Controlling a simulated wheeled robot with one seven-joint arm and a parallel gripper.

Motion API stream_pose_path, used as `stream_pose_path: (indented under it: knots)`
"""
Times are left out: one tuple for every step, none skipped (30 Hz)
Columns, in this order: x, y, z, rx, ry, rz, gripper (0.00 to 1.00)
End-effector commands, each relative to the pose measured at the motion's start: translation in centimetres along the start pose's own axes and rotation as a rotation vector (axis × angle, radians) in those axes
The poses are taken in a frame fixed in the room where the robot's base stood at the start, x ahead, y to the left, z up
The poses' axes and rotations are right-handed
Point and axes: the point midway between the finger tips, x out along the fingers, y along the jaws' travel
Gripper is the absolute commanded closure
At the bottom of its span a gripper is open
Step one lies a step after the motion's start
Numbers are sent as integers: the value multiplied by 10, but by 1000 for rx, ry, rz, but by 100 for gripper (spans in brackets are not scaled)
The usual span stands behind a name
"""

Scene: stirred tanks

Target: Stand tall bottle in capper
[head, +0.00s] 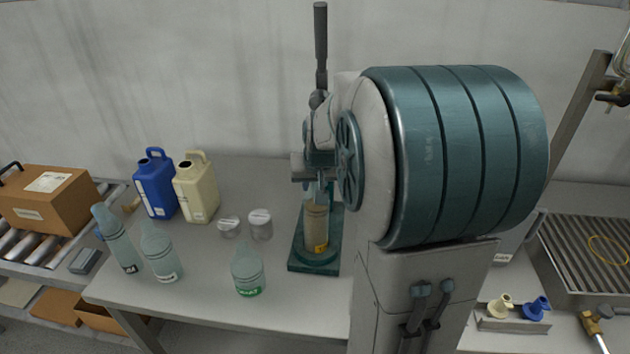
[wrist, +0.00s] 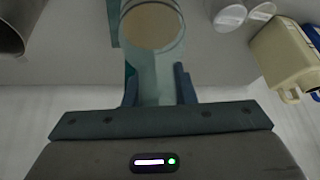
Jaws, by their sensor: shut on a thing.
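The tall bottle (head: 316,226) is a pale see-through bottle with tan contents and a yellow label low down. In the head view it is upright over the dark green base of the capper (head: 300,262); I cannot tell whether its bottom touches the base. The capper has a tall dark lever (head: 320,45). My gripper (wrist: 157,88) is shut on the bottle's narrow upper part, with a teal finger on each side in the wrist view. The bottle's wide round body (wrist: 152,25) shows beyond the fingertips. The fingertips are hard to make out in the head view.
Teal bottles (head: 118,240), (head: 160,252), (head: 248,270) stand at the front left. Two clear jars (head: 260,224), (head: 229,228) and blue (head: 155,185) and cream (head: 196,188) jugs stand left of the capper. A cardboard box (head: 45,200) sits on rollers.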

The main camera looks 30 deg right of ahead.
Motion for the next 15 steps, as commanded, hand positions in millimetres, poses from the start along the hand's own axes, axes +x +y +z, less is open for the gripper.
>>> stream_pose_path:
  knots:
    - [-1,0,-1,0,3,0,100]
    - [-1,0,-1,0,3,0,100]
    - [-1,0,-1,0,3,0,100]
    - [-1,0,-1,0,3,0,100]
    - [0,0,-1,0,3,0,100]
    - [1,0,0,0,3,0,100]
    - [2,0,1,-1,3,0,100]
    - [1,0,0,-1,1,0,68]
    - [1,0,0,-1,1,0,57]
    - [1,0,0,-1,1,0,55]
    - [1,0,0,-1,1,0,55]
    - [1,0,0,-1,1,0,55]
    - [1,0,0,-1,1,0,55]
    - [1,0,0,-1,1,0,55]
    - [1,0,0,-1,1,0,55]
